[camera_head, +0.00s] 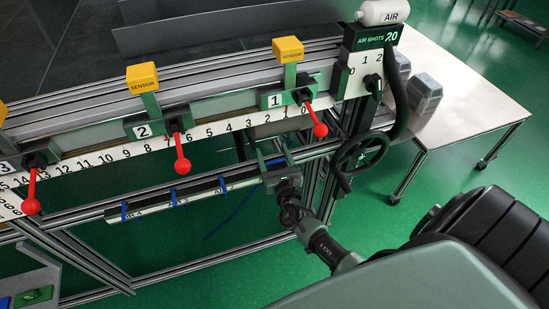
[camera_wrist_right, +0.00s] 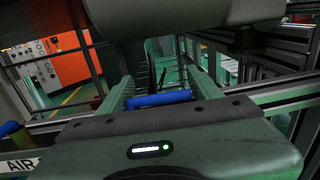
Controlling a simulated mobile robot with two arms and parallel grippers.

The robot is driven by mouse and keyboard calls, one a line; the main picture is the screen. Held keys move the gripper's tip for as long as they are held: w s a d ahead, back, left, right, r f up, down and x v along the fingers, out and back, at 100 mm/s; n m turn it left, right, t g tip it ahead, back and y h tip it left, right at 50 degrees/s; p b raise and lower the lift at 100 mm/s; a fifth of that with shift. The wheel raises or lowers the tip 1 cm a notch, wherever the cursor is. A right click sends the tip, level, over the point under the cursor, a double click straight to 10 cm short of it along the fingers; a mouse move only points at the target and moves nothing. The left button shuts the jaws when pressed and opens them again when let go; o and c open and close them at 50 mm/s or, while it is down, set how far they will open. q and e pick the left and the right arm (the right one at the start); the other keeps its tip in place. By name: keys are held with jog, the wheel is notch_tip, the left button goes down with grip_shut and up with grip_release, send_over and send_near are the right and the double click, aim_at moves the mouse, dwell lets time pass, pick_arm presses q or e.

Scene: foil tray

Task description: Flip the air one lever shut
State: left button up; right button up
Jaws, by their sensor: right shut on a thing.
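In the head view my right gripper (camera_head: 275,158) is at the right end of the air strip (camera_head: 150,203), a pale labelled bar on the lower rail. Several blue levers stand along this strip, such as one in its middle (camera_head: 173,197). In the right wrist view, the blue air one lever (camera_wrist_right: 160,98) lies crosswise between the two green fingers of my right gripper (camera_wrist_right: 160,92), which is shut on it. An "AIR" label (camera_wrist_right: 22,165) shows at lower left, its number cut off. My left gripper is not in view.
Above, the scale rail (camera_head: 225,128) carries red-handled levers, such as one by plate 1 (camera_head: 320,130), and yellow sensor blocks (camera_head: 288,50). A black handwheel (camera_head: 362,153) stands right of my gripper. A blue cable (camera_head: 230,217) hangs below the strip. A white table (camera_head: 470,85) stands behind at right.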

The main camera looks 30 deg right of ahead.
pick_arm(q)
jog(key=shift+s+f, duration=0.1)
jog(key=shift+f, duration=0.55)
pick_arm(e)
jog(key=shift+w+n+y, duration=0.15)
jog(key=shift+n+y, duration=0.25)
jog(key=shift+y, duration=0.2)
jog(key=o, duration=1.3)
pick_arm(q)
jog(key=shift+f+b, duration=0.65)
jog(key=shift+b, duration=0.25)
pick_arm(e)
jog(key=v, duration=0.8)
jog(key=shift+d+f, duration=0.1)
